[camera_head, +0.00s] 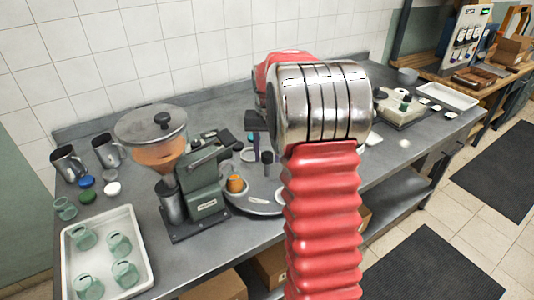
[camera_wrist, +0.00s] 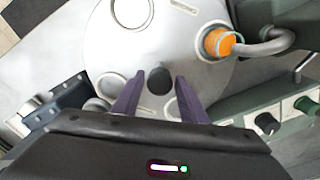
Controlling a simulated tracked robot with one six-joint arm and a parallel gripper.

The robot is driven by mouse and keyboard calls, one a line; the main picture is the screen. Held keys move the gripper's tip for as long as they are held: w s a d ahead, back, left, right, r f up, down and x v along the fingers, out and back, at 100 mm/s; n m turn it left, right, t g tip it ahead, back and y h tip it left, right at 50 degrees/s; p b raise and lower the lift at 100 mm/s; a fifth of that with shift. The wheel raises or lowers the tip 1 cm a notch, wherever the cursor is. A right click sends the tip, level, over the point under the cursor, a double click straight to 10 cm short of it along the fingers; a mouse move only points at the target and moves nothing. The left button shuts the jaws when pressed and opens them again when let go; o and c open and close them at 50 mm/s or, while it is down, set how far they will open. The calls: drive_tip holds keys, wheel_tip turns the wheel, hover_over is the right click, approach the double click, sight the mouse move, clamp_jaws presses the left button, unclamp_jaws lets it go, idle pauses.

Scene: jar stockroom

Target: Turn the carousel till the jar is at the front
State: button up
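The carousel (camera_head: 262,201) is a round grey turntable on the bench, partly hidden behind my arm. In the wrist view its pale disc (camera_wrist: 181,28) shows round seats. An orange jar (camera_head: 236,184) sits in a seat at the disc's edge, beside the green grinder. In the wrist view the jar (camera_wrist: 219,42) is at the upper right, close to a curved metal pipe. A dark knob (camera_wrist: 158,81) stands near the disc's middle. My gripper (camera_wrist: 159,76) is open, with its purple fingers on either side of the knob and visible gaps between.
The green grinder (camera_head: 203,187) with its orange-filled hopper stands left of the carousel. A white tray (camera_head: 147,262) with several green jars is at the front left. Metal mugs (camera_head: 107,151) and coloured lids stand behind the tray. A boxy device (camera_head: 402,110) is to the right.

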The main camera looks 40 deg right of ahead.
clamp_jaws()
